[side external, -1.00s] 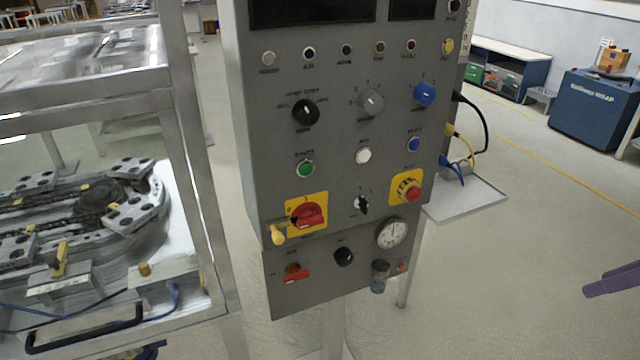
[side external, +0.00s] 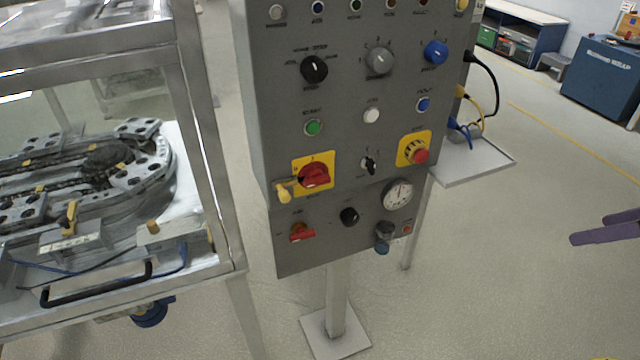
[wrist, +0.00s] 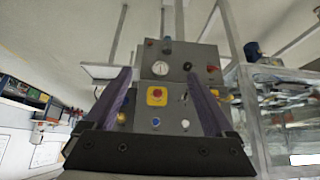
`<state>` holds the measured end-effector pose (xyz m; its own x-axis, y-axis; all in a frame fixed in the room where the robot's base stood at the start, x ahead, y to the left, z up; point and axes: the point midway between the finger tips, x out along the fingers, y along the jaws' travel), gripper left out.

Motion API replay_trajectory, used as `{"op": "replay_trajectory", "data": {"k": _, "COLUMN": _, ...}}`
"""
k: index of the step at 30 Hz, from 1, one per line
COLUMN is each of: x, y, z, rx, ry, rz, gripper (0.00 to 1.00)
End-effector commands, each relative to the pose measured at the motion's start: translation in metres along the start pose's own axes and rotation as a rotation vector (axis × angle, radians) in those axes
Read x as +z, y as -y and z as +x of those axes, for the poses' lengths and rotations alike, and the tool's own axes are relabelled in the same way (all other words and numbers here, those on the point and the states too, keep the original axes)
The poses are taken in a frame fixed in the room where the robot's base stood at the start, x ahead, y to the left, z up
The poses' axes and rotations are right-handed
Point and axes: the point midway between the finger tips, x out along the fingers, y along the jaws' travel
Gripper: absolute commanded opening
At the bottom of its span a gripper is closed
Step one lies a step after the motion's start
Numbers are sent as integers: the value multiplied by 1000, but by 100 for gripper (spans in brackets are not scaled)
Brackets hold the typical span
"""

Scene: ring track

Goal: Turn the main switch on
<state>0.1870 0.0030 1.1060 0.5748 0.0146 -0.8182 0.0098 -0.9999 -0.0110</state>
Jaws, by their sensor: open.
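The main switch (side external: 313,176) is a red rotary knob on a yellow plate at the lower left of the grey control panel (side external: 335,215) in the side view. A yellow-tan padlock-like piece (side external: 283,193) hangs at the plate's left edge. My gripper (side external: 590,229) shows as two purple fingers at the right edge, well apart from the panel. In the wrist view my gripper (wrist: 158,75) is open and empty, with the panel upside down between and beyond its fingers. There the right finger appears to hide most of the main switch.
A red emergency button (side external: 419,155) on yellow is right of the switch. A red valve handle (side external: 302,232) and a gauge (side external: 398,194) are below. A glass-sided, metal-framed enclosure (side external: 205,140) stands close left. A small shelf (side external: 475,160) juts out right. Floor between gripper and panel is clear.

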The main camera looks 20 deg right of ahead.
Motion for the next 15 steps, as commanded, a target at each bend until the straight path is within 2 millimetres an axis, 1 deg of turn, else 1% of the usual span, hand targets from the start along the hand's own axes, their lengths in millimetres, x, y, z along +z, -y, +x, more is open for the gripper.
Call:
{"op": "replay_trajectory", "data": {"k": 1, "x": -20, "y": 3, "z": -3, "rx": -12, "ry": -80, "rz": 9, "gripper": 99}}
{"op": "replay_trajectory", "data": {"k": 2, "x": -34, "y": 5, "z": -5, "rx": -23, "ry": -138, "rz": 18, "gripper": 100}}
{"op": "replay_trajectory", "data": {"k": 3, "x": -54, "y": 7, "z": -8, "rx": -35, "ry": -216, "rz": 32, "gripper": 100}}
{"op": "replay_trajectory", "data": {"k": 5, "x": -86, "y": 10, "z": -12, "rx": -54, "ry": -327, "rz": 59, "gripper": 100}}
{"op": "replay_trajectory", "data": {"k": 6, "x": -106, "y": 12, "z": -14, "rx": -69, "ry": -394, "rz": 77, "gripper": 100}}
{"op": "replay_trajectory", "data": {"k": 8, "x": -135, "y": 16, "z": -15, "rx": -91, "ry": -485, "rz": 104, "gripper": 100}}
{"op": "replay_trajectory", "data": {"k": 9, "x": -154, "y": 19, "z": -16, "rx": -103, "ry": -544, "rz": 123, "gripper": 100}}
{"op": "replay_trajectory", "data": {"k": 13, "x": -209, "y": 26, "z": -11, "rx": -134, "ry": -709, "rz": 193, "gripper": 100}}
{"op": "replay_trajectory", "data": {"k": 15, "x": -234, "y": 32, "z": -4, "rx": -140, "ry": -783, "rz": 231, "gripper": 100}}
